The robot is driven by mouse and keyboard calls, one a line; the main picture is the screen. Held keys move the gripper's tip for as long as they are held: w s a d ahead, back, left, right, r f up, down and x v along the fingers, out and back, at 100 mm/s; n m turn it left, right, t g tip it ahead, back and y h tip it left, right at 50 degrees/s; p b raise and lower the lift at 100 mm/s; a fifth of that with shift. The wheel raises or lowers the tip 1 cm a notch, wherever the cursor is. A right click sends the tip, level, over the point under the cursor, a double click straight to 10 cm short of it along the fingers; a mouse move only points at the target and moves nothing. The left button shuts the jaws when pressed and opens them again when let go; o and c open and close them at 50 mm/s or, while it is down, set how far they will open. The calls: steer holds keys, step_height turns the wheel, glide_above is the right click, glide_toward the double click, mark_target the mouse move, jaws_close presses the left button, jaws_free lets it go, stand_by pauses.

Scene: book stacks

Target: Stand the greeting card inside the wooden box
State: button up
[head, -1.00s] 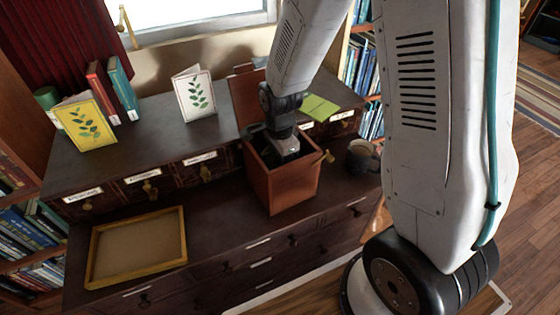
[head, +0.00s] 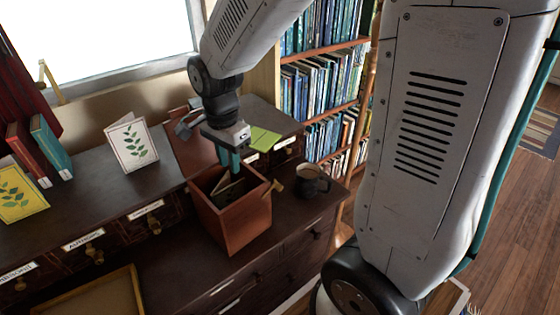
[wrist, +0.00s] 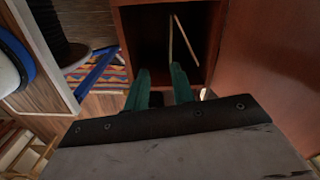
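The wooden box (head: 240,222) is open at the top and stands on the lower desk surface, its lid (head: 192,138) raised behind it. Inside it a folded card (head: 228,188) rests, partly hidden by the box walls and shadow. In the wrist view its two pale edges (wrist: 184,40) form a narrow V in the dark box, which looks like a card on its edge. My gripper (head: 230,162) is over the box mouth, pointing down. In the wrist view its two teal fingertips (wrist: 160,80) are apart with nothing between them, clear of the card.
A white leaf card (head: 132,145) and a yellow leaf card (head: 18,198) stand on the upper shelf. A green card (head: 265,138) lies flat behind the box. A mug (head: 312,180) stands right of the box, a wooden tray (head: 100,298) at the left.

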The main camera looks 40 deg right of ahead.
steer(key=s+d+r+n, duration=0.1)
steer(key=s+r+n, duration=0.2)
steer(key=s+n, duration=0.2)
steer(key=s+r+n, duration=0.4)
steer(key=s+n, duration=0.1)
steer(key=s, duration=0.3)
steer(key=s+d+r+n+t, duration=0.1)
steer(key=s+r+n, duration=0.3)
steer(key=s, duration=0.3)
steer(key=shift+s+d+r+n, duration=0.15)
steer(key=shift+d+r+n, duration=0.15)
steer(key=shift+n, duration=0.3)
